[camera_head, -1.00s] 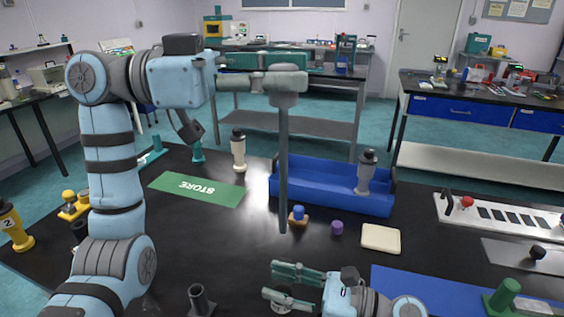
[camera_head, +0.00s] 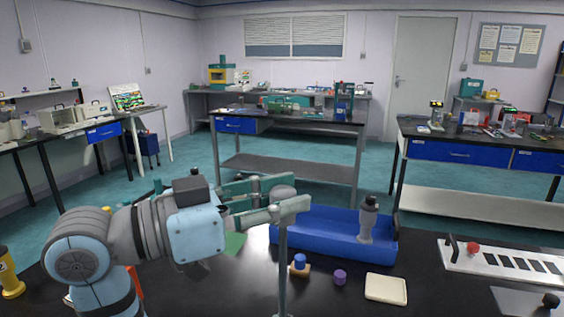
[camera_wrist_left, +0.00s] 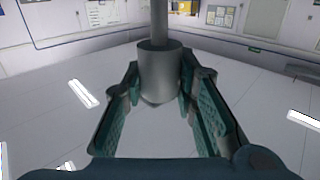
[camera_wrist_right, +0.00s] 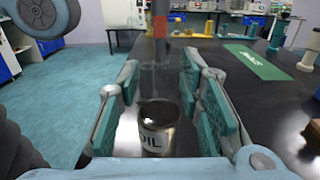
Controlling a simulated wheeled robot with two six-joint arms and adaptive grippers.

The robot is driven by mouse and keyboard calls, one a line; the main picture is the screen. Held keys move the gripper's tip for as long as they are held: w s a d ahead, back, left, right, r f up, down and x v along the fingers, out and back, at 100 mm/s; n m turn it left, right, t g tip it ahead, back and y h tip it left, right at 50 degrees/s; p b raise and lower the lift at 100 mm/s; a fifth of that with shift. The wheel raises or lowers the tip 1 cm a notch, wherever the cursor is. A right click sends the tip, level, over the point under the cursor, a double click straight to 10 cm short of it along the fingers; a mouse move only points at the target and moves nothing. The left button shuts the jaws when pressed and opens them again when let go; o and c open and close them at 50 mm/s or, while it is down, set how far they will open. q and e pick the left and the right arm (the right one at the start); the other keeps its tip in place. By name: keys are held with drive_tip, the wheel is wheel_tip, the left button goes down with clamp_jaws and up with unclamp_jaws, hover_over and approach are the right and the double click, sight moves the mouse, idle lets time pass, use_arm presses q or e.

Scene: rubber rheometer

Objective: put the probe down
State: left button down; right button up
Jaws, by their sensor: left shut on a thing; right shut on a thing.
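The probe is a grey rod (camera_head: 283,260) with a wide round head (camera_head: 283,193), upright in the head view; its lower end runs out of the bottom edge. My left gripper (camera_head: 288,205) is shut on the probe at its head. The left wrist view shows the probe's collar (camera_wrist_left: 160,72) between the left fingers (camera_wrist_left: 160,100). My right gripper (camera_wrist_right: 155,105) shows only in its wrist view, shut around a clear vessel (camera_wrist_right: 157,130) labelled "OIL" with dark contents. How tightly the fingers touch the glass is hard to see.
A blue tray (camera_head: 315,243) holding a grey bottle (camera_head: 367,222) stands behind the probe. A small block with a blue top (camera_head: 299,266), a purple cylinder (camera_head: 340,277) and a cream pad (camera_head: 386,289) lie to the right. The green STORE mat (camera_wrist_right: 258,62) is partly hidden in the head view.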

sight(281, 287)
use_arm(q)
wheel_tip(281, 287, down, 15)
drive_tip(key=shift+f, duration=0.15)
drive_tip(key=c, duration=1.2)
unclamp_jaws()
drive_tip(key=v, duration=1)
drive_tip(key=shift+s, duration=0.1)
use_arm(e)
drive_tip(key=o, duration=1.3)
